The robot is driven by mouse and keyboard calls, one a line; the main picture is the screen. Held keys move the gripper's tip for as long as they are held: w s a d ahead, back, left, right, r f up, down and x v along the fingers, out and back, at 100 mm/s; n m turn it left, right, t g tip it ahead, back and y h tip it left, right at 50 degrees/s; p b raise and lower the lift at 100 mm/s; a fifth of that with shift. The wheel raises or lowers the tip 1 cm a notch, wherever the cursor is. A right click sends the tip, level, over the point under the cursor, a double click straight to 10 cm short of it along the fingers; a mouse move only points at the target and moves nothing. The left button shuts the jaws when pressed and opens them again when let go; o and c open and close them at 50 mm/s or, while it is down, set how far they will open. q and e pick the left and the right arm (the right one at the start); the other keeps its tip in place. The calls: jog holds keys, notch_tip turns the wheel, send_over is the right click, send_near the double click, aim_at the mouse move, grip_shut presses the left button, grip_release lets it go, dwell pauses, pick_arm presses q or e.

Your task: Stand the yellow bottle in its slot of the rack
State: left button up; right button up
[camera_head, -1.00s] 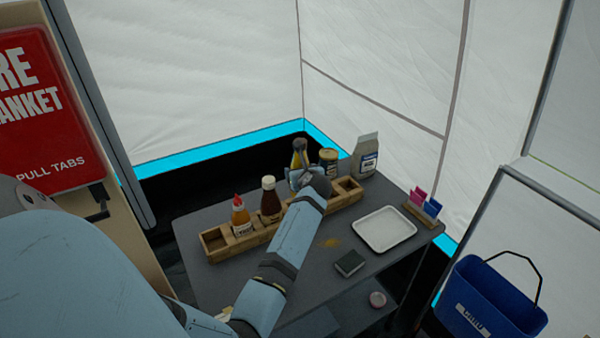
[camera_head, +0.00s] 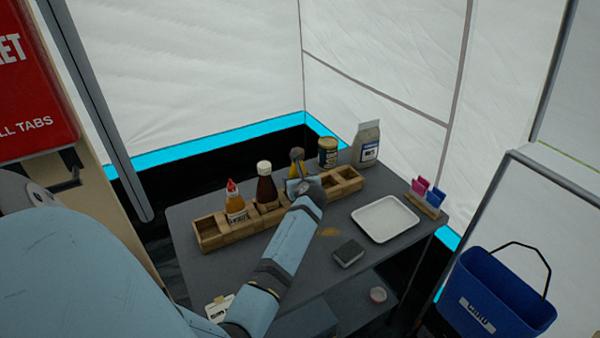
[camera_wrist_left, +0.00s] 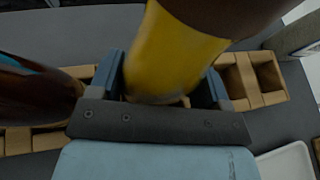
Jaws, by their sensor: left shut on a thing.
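The yellow bottle (camera_head: 295,171), with a dark top, is in my left gripper (camera_head: 303,186), over the wooden rack (camera_head: 212,234) between the brown bottle and the rack's right end. In the left wrist view the yellow bottle (camera_wrist_left: 172,55) stands large between the two fingers (camera_wrist_left: 165,90), with rack compartments (camera_wrist_left: 268,75) on the right. The bottle's lower end is hidden by the gripper, so I cannot tell whether it is inside a slot. My right gripper is not in view.
An orange sauce bottle (camera_head: 235,207) and a brown bottle (camera_head: 266,186) stand in the rack's left part. Behind it are a jar (camera_head: 327,152) and a carton (camera_head: 367,146). A white tray (camera_head: 385,219), dark block (camera_head: 348,253) and packet holder (camera_head: 427,203) are to the right.

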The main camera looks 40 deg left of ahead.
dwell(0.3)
pick_arm(q)
jog(key=shift+f, duration=0.4)
dwell(0.3)
jog(key=o, duration=1.3)
